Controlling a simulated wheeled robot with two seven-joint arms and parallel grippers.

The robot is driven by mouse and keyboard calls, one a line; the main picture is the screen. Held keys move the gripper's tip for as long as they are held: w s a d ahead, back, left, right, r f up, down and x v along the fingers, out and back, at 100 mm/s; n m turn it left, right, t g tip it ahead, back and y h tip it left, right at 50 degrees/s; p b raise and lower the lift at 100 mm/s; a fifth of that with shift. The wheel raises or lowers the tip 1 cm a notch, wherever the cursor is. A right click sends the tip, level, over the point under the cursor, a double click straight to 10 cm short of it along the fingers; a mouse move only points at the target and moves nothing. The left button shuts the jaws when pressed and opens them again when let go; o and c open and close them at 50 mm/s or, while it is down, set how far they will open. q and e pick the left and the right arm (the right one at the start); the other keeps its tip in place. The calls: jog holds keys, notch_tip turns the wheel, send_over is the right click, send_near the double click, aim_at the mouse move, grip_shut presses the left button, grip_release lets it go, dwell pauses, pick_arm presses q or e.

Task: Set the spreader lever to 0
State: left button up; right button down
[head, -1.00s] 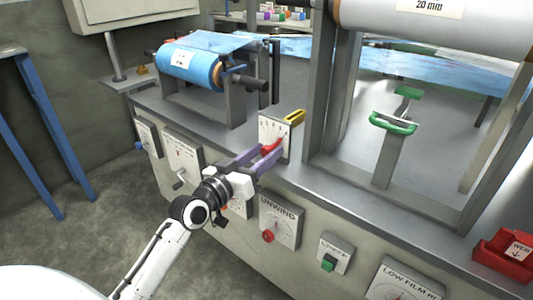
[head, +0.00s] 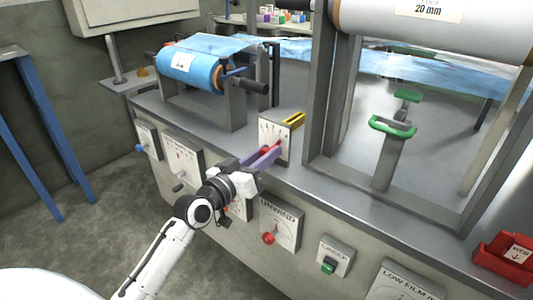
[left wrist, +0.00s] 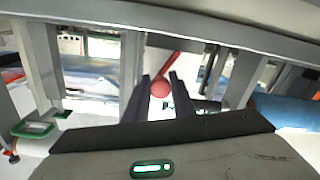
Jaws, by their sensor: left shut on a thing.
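The white scale plate (head: 273,130) stands upright at the bench's front edge, with marks along its upper part. The red lever (head: 269,149) sits on its face. The marks are too small to read, so I cannot tell which one the lever points at. My left gripper (head: 265,155) is shut on the lever at the plate. In the left wrist view the round red knob (left wrist: 160,89) is between the two fingers, and the red shaft (left wrist: 173,62) slants up to the right from it. My right gripper is not in view.
A blue film roll (head: 190,68) is on the bench behind. The front panel below carries the UNWIND dial (head: 281,222) and a green-button box (head: 334,256). A grey frame upright (head: 333,95) rises to the right.

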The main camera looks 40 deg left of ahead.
pick_arm(q)
jog(key=shift+a+r+n+p, duration=0.3)
jog(key=shift+a+n+p, duration=0.1)
jog(key=shift+n+p, duration=0.55)
jog(key=shift+a+n, duration=0.15)
jog(key=shift+n, duration=0.3)
jog(key=shift+a+r+n+p, duration=0.1)
jog(key=shift+a+n+p, duration=0.25)
jog(key=shift+n+p, duration=0.45)
jog(key=n, duration=0.1)
jog(key=a+n, duration=0.1)
jog(key=shift+w+n, duration=0.1)
jog(key=shift+n, duration=0.3)
jog(key=shift+a+f+n, duration=0.2)
jog(key=shift+a+n, duration=0.2)
jog(key=shift+n, duration=0.65)
jog(key=shift+a+f+n, duration=0.2)
jog(key=shift+a+n, duration=0.15)
jog(key=shift+n, duration=0.7)
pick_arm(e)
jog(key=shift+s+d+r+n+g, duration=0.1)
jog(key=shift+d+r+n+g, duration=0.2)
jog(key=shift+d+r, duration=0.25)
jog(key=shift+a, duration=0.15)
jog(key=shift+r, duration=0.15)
pick_arm(q)
jog(key=o, duration=1.1)
jog(key=shift+c, duration=0.2)
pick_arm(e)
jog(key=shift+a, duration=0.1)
